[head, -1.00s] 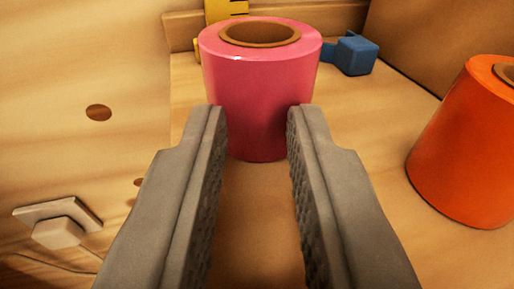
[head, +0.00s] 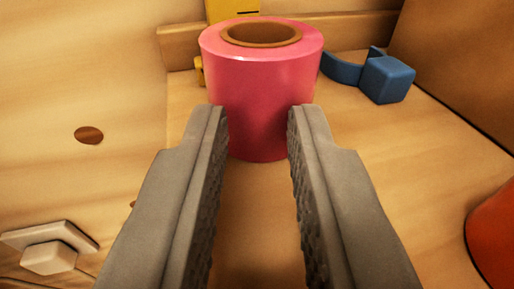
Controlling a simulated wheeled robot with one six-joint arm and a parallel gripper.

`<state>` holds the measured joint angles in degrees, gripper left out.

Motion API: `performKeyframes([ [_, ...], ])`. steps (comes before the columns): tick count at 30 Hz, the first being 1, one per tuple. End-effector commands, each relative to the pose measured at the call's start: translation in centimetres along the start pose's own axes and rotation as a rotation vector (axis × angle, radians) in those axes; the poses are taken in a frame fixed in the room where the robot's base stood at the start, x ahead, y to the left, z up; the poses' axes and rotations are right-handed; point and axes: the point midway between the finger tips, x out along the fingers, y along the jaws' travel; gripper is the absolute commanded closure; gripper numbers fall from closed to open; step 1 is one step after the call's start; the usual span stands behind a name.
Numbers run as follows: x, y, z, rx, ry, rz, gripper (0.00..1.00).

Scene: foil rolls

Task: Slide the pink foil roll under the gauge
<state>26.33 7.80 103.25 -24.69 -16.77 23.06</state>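The pink foil roll (head: 265,100) stands upright on the wooden surface in the upper middle of the head view, its brown core facing up. My gripper (head: 259,112) has its two grey fingers apart, with the tips at the near side of the roll, left and right of its lower part. I cannot tell whether the tips touch it. The yellow gauge (head: 233,9), with black marks, shows only in part behind the roll at the top edge. The rest of it is out of frame or hidden by the roll.
A blue block with a curved band (head: 388,80) lies right of the pink roll. An orange roll (head: 494,240) is cut off at the right edge. A wooden ledge (head: 355,28) runs along the back. A pale square fitting (head: 48,248) is at lower left.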

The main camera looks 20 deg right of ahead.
Motion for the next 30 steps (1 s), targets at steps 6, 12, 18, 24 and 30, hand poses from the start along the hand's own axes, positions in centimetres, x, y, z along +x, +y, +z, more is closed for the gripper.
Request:
performKeyframes([
  [6, 0.8, -0.1, -0.1, 0.000, 0.000, 0.000, 0.80],
  [12, 1.5, -0.3, -0.1, 0.000, -0.001, 0.000, 0.80],
  [18, 2.0, -0.4, -0.2, 0.000, 0.000, 0.000, 0.80],
  [24, 1.2, -0.4, -0.1, 0.000, -0.001, 0.000, 0.80],
  [30, -0.1, -0.4, -0.1, 0.000, 0.000, 0.000, 0.80],
])
